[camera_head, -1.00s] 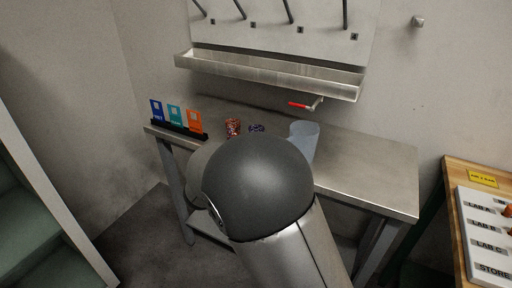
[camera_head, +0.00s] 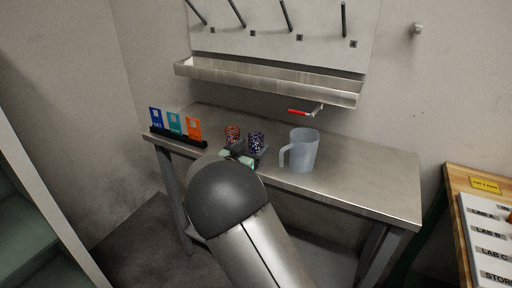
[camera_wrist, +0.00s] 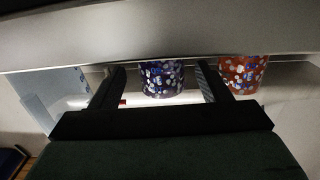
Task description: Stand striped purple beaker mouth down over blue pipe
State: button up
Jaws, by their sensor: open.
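A purple beaker (camera_head: 256,141) with a white speckled pattern stands on the steel table; stripes cannot be made out. My gripper (camera_head: 248,157) is open, low over the table at the beaker's near side. In the wrist view the purple beaker (camera_wrist: 161,78) appears between the two spread fingers (camera_wrist: 160,88), with gaps on both sides. Whether its mouth faces up or down is unclear. Several dark pipes (camera_head: 289,15) slant up from the wall panel. Their colour marks are too small to tell, so I cannot pick out the blue one.
A red speckled beaker (camera_head: 232,133) stands close left of the purple one. A translucent jug (camera_head: 303,150) stands to its right. Upright coloured cards (camera_head: 174,123) sit at the table's left end. The table's right is clear.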

aim_at(259, 141)
jog(key=x, duration=0.5)
jog(key=shift+w+f, duration=0.1)
jog(key=shift+f, duration=0.15)
jog(key=shift+c, duration=0.3)
jog(key=c, duration=1)
jog(key=shift+r, duration=0.1)
